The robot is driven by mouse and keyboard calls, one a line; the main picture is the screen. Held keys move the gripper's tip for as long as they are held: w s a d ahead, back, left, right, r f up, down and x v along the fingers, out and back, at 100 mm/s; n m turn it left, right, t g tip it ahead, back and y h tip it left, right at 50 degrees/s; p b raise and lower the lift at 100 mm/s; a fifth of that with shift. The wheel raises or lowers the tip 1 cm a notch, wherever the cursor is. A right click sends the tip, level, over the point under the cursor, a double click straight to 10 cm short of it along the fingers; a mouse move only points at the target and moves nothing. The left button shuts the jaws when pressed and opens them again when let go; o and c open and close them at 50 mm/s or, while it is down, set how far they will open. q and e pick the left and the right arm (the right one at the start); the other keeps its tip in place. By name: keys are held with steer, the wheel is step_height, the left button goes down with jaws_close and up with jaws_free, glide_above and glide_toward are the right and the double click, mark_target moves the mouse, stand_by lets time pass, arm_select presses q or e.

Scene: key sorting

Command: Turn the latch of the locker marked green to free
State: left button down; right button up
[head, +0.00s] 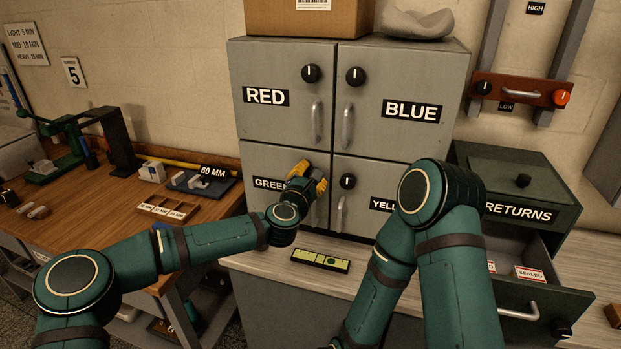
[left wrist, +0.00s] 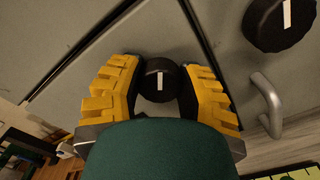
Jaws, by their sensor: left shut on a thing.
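The locker marked GREEN (head: 268,184) is the lower left door of a grey block of lockers. My left gripper (head: 312,176) is at that door's upper right, partly covering its label. In the left wrist view, its yellow fingers (left wrist: 160,90) stand on either side of a black round latch knob (left wrist: 159,80) and are shut on it. The knob's white mark is about upright in that view.
RED (head: 265,97), BLUE (head: 411,111) and YELLOW (head: 382,204) lockers surround it, each with a knob and handle. An open RETURNS drawer (head: 530,305) juts out at right. A workbench (head: 95,215) stands left.

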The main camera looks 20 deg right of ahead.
arm_select(q)
steer(key=m, duration=0.6)
steer(key=shift+r, duration=0.1)
steer(key=shift+m, duration=2.5)
steer(key=c, duration=0.5)
jaws_free()
steer(key=v, duration=1.2)
